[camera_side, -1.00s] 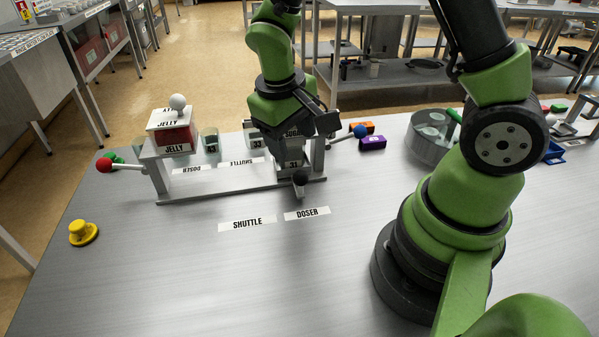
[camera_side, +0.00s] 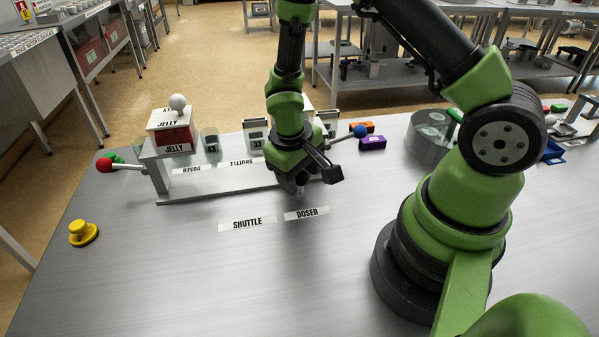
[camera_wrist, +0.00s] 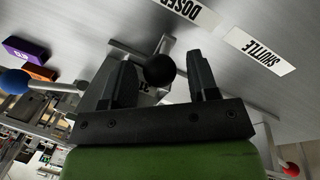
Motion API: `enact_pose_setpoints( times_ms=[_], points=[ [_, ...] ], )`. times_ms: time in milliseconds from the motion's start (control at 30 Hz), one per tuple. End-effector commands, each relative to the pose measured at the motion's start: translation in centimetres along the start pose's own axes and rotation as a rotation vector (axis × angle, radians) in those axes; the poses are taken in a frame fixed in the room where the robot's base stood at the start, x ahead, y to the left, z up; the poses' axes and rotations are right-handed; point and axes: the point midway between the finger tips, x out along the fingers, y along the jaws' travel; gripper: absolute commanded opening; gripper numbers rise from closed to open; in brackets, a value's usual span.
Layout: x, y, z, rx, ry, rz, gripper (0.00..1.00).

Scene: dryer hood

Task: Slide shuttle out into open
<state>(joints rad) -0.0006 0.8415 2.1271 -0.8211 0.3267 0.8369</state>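My gripper (camera_wrist: 162,62) is open. In the wrist view, its two dark fingers stand on either side of the shuttle's black knob (camera_wrist: 160,71), with the knob nearer the left finger. I cannot tell whether either finger touches it. A pale metal bar (camera_wrist: 166,43) shows beside the knob. In the side view, my gripper (camera_side: 300,182) is low over the right front of the metal frame (camera_side: 215,190), behind the DOSER label (camera_side: 306,213). There it hides the knob and most of the shuttle.
The JELLY hopper (camera_side: 172,137) stands on the frame's left. A red-ball lever (camera_side: 104,166) sticks out left and a blue-ball lever (camera_side: 360,131) right. Purple (camera_side: 372,143) and orange blocks lie right of it. A yellow button (camera_side: 83,232) is front left. The front bench is clear.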

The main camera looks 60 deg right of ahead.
Motion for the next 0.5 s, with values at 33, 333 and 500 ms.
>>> enact_pose_setpoints(
  times_ms=[33,333,500],
  points=[
    [0.0,0.0,0.0,0.000,0.000,0.000,0.42],
    [-0.1,-0.1,-0.1,0.000,0.001,0.001,0.00],
    [-0.4,-1.8,-1.5,-0.002,0.010,0.005,0.00]
  ],
)
